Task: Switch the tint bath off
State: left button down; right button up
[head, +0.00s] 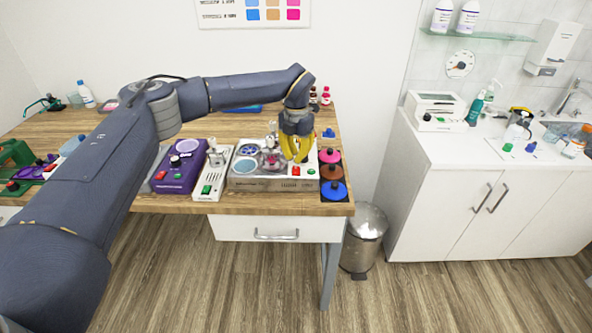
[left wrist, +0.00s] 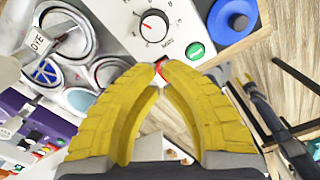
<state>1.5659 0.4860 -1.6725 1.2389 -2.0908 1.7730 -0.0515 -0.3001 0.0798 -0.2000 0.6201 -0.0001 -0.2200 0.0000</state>
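The tint bath (head: 240,184) is a white-topped box with several round wells, near the right end of the wooden table. Its panel has a dial (left wrist: 155,25), a green button (head: 311,171) and a red button (head: 296,171). The green button shows clear of the fingers in the left wrist view (left wrist: 196,51). My left gripper (head: 297,160) points down over the panel. Its yellow fingertips look together and empty, at the red button, which they partly hide in the left wrist view (left wrist: 161,67). I cannot tell whether they touch it. Part of my right arm seems to show at that view's right.
Left of the bath stand a white device (head: 211,178) with a green button and a purple device (head: 178,170). Right of it is a column of pink, brown and blue round-topped pots (head: 333,190). A steel bin (head: 364,238) stands below, beside the white cabinet (head: 450,190).

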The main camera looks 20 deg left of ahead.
aim_at(296, 166)
pick_arm(q)
jog(key=shift+f, duration=1.95)
dwell(1.1)
jog(key=shift+r, duration=3.5)
